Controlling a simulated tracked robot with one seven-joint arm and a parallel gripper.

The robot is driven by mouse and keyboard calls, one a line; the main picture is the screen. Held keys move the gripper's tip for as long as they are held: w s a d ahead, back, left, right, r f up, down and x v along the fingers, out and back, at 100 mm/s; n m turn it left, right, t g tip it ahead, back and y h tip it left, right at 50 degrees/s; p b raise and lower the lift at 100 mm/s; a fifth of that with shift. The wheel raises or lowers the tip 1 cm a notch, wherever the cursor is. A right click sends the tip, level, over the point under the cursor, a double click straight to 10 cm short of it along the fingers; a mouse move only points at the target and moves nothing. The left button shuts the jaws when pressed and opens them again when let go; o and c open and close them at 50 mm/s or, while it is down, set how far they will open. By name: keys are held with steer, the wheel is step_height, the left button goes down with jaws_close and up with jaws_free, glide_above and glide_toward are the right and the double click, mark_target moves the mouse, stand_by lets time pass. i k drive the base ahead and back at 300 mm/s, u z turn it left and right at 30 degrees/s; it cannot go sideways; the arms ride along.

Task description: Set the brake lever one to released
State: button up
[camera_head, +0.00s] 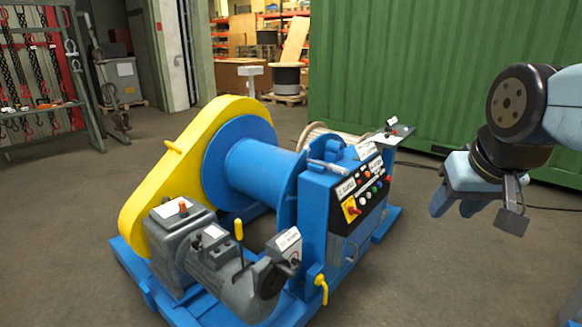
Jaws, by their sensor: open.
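A winch with a blue drum (262,166) and a yellow chain guard (185,165) stands on a blue base frame. An upright yellow-tipped lever (239,230) rises from the grey motor unit at the front. Another yellow handle (321,285) hangs down on the front right of the base. I cannot read the labels, so I cannot tell which of them is brake lever one. My gripper (456,207) is open and empty, pointing down at the right. It is in the air well clear of the winch and both levers.
A blue control cabinet (335,220) with coloured buttons stands beside the drum, with a small stand (393,132) behind it. A green container (430,80) closes off the back right. A chain rack (40,75) is far left. The floor between winch and gripper looks clear.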

mark_target(238, 223)
steer(key=u, duration=0.55)
steer(key=k, duration=1.35)
steer(key=u, duration=0.85)
steer(key=i, duration=1.65)
steer(key=z, duration=0.6)
steer(key=i, duration=0.65)
steer(key=z, duration=0.4)
steer(key=k, duration=0.95)
steer(key=z, duration=0.05)
